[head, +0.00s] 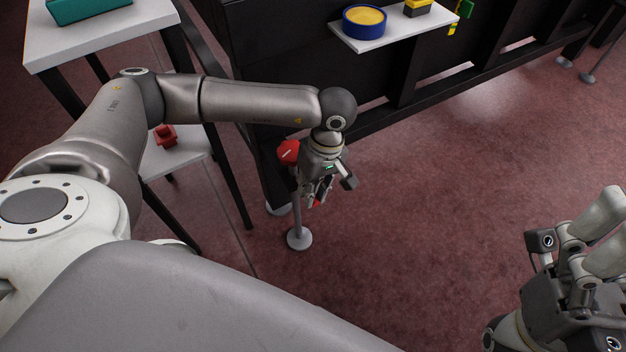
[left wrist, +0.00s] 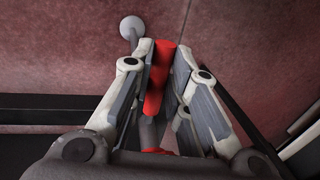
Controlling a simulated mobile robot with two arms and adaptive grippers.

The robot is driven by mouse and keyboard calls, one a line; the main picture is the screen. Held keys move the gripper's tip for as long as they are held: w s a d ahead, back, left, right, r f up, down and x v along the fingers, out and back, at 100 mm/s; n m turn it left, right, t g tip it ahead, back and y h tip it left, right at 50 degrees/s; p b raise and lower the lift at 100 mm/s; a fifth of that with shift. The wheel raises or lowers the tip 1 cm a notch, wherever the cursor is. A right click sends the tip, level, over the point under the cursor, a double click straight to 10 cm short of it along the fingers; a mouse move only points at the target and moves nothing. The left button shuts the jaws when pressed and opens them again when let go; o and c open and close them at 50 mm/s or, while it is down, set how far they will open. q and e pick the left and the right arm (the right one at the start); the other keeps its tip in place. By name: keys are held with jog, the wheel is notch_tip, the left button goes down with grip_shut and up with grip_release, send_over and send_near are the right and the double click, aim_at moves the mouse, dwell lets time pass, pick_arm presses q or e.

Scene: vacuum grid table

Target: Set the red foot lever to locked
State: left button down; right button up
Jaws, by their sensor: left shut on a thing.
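The red foot lever shows in the left wrist view (left wrist: 158,80) as a red bar between my left gripper's fingers. In the head view a red part with a pale mark (head: 289,152) sits beside my left wrist, above a grey post with a round foot (head: 299,238). My left gripper (head: 318,200) points down and is shut on the lever, with a little red showing at its fingertips. The gripper hides most of the lever in the head view. My right gripper (head: 585,265) is at the lower right, away from the lever, and its fingertips are partly out of frame.
The dark table frame (head: 300,60) runs behind my left arm. A white shelf (head: 395,38) on it holds a blue round container of yellow stuff (head: 364,21). A white side table (head: 120,30) with a teal box (head: 85,9) stands at left. The middle floor is clear.

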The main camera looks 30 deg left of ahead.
pick_arm(q)
jog(key=c, duration=1.4)
grip_release()
jog(key=r, duration=0.4)
jog(key=w+r, duration=0.1)
jog(key=r, duration=0.3)
jog(key=w+d+r, duration=0.1)
jog(key=r, duration=0.2)
jog(key=shift+r, duration=0.4)
